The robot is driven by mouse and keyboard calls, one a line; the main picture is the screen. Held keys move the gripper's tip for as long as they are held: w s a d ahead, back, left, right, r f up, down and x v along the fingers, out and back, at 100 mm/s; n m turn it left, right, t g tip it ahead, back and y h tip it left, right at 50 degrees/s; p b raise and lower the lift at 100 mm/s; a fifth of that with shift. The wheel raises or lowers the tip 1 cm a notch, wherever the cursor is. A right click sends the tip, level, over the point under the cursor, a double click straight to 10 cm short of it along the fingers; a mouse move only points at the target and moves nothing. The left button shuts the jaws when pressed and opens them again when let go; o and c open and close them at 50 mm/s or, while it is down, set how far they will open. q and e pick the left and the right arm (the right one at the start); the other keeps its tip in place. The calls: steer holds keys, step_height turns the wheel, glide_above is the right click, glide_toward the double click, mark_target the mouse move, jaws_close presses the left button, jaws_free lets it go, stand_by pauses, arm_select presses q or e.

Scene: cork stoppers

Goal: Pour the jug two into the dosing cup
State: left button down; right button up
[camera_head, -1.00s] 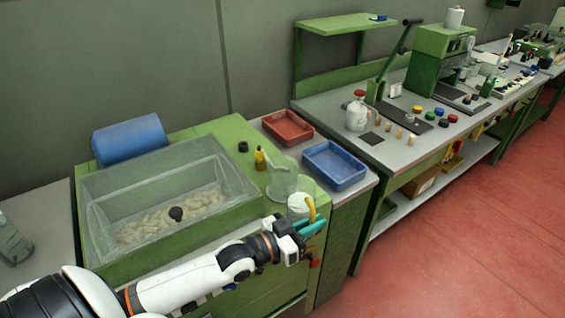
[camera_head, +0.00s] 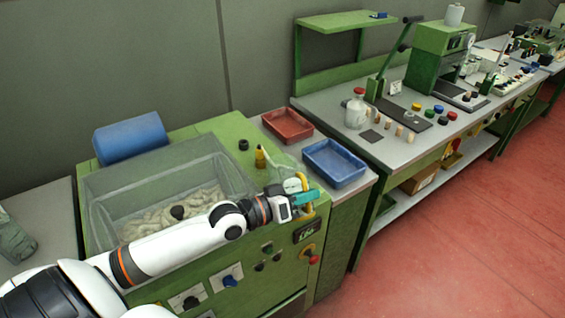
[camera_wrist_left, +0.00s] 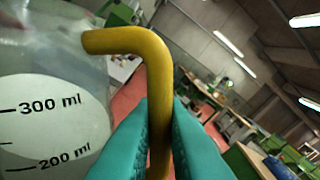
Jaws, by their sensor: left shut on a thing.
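My left gripper (camera_head: 306,198), with teal fingers, is shut on the yellow handle of jug two (camera_wrist_left: 50,110). In the left wrist view, the jug is translucent with a white patch marked 300 ml and 200 ml; the room behind looks slanted. In the head view, my gripper hides most of the jug; its yellow handle (camera_head: 303,180) shows above the fingers. A clear vessel (camera_head: 283,162), apparently the dosing cup, stands on the green machine top just behind the jug, partly hidden. I cannot tell whether the two touch. My right gripper is out of view.
A yellow-capped small bottle (camera_head: 260,157) and a black knob (camera_head: 243,144) are left of the clear vessel. A clear-walled bin (camera_head: 95,190) holds corks. A blue tray (camera_head: 335,162) and a red tray (camera_head: 287,126) lie behind. A workbench (camera_head: 400,150) stands at right.

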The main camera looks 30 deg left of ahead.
mark_target(304, 177)
arm_select(q)
steer(key=shift+w+a+r+n+g+h+p, duration=0.15)
steer(key=shift+w+a+r+n+p, duration=0.1)
steer(key=shift+r+n, duration=0.4)
steer(key=shift+w+a+r+n+g+h+p, duration=0.1)
steer(key=shift+w+a+r+n+g+p, duration=0.2)
steer(key=shift+r, duration=0.45)
steer(key=shift+w+a+r+n+g+h+p, duration=0.1)
steer(key=shift+a+r+n+p, duration=0.15)
steer(key=shift+r+n, duration=0.45)
steer(key=shift+w+a+r+n, duration=0.15)
steer(key=shift+a+r+n, duration=0.05)
steer(key=shift+r+n, duration=0.2)
steer(key=shift+w+a+r+n, duration=0.1)
steer(key=shift+a+r+n, duration=0.15)
steer(key=shift+r, duration=0.15)
steer(key=shift+w+a+r+n+g, duration=0.35)
steer(key=shift+a+r+n, duration=0.1)
steer(key=shift+r+n, duration=0.3)
stand_by(0.9)
steer(key=shift+w+a+r+n, duration=0.35)
steer(key=shift+w+a, duration=0.1)
steer(key=shift+a, duration=0.1)
steer(key=shift+w+a+r+n+h+b, duration=0.25)
steer(key=shift+w+a+n+b, duration=0.1)
steer(key=shift+a, duration=0.15)
stand_by(0.3)
steer(key=shift+w+a+r, duration=0.15)
steer(key=shift+w+a, duration=0.05)
